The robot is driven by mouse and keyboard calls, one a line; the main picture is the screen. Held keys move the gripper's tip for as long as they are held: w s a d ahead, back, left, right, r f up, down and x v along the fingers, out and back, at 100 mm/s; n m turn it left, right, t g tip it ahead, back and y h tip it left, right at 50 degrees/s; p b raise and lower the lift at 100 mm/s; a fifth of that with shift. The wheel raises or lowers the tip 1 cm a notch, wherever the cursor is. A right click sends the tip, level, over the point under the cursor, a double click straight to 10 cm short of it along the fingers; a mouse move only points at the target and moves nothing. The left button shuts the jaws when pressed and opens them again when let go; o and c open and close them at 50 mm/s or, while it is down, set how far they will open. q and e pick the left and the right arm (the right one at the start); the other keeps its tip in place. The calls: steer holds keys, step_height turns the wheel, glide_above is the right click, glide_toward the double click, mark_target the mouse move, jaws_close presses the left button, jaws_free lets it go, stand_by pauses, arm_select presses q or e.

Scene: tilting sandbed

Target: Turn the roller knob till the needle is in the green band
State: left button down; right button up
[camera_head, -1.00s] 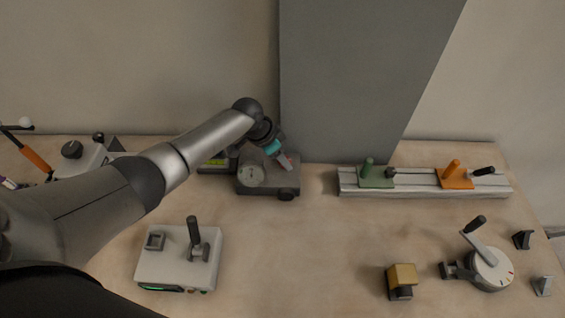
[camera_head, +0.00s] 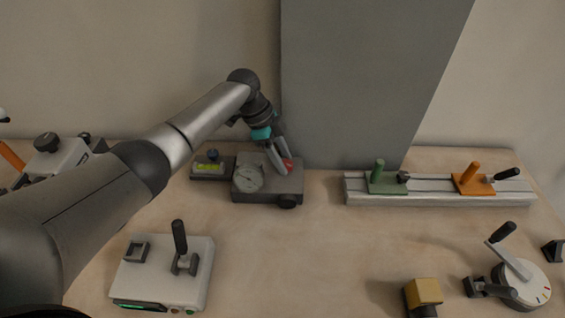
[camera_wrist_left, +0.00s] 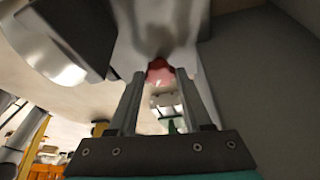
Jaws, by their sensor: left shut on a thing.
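The dial's needle and any green band are too small to read. A black round knob (camera_head: 288,201) sits low on the box's front. My left gripper (camera_head: 284,163) reaches down over the right part of the box, shut on a red knob (camera_head: 288,165). The red knob (camera_wrist_left: 158,70) also shows between the fingertips in the left wrist view. I cannot tell which knob is the roller knob. My right gripper is out of view.
A small block with a yellow-green vial (camera_head: 207,168) stands left of the box. A rail (camera_head: 430,199) with green and orange sliders lies to the right. A white lever box (camera_head: 150,287) is at front left. The middle of the table is clear.

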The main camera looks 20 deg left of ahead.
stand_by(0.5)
arm_select(q)
steer(key=shift+c, duration=1.7)
jaws_free()
steer(key=p+v, duration=0.2)
steer(key=v, duration=1.3)
steer(key=shift+r, duration=0.15)
steer(key=shift+w, duration=0.1)
